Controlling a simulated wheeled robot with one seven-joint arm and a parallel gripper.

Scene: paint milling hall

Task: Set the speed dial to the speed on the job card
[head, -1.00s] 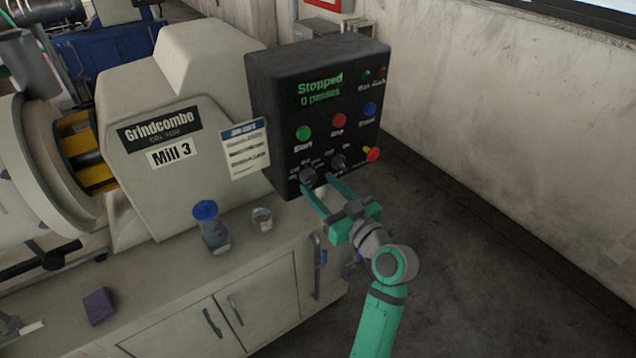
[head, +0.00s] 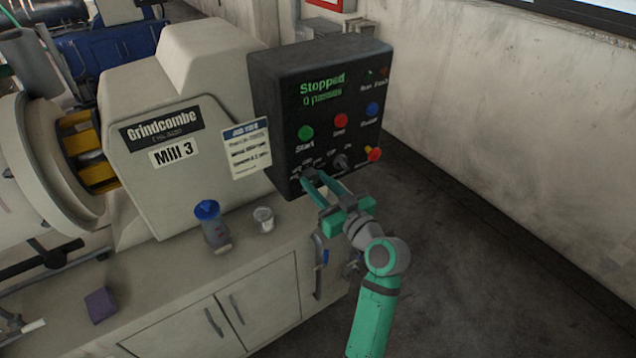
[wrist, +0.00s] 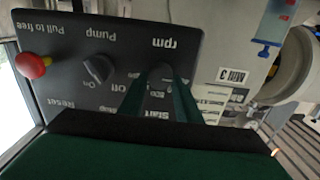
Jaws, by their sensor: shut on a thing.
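The dark control box (head: 268,110) stands at the end of Mill 3, its display reading Stopped. The speed dial (wrist: 161,70), under the rpm label, is at the box's lower left; the wrist view shows it upside down. My gripper (head: 312,176) reaches it from the front right, and its two green fingers (wrist: 160,85) are shut on the dial. The fingers hide most of the dial and its pointer, so I cannot tell its setting. The white job card (head: 247,150) hangs left of the box; its speed is too blurred to read.
The pump knob (head: 339,161) and red pull-to-free button (head: 374,154) sit right of the dial. Green (head: 306,133), red (head: 341,121) and blue (head: 372,109) buttons are above. A blue-topped container (head: 211,225) and a small cup (head: 263,219) stand on the bench below.

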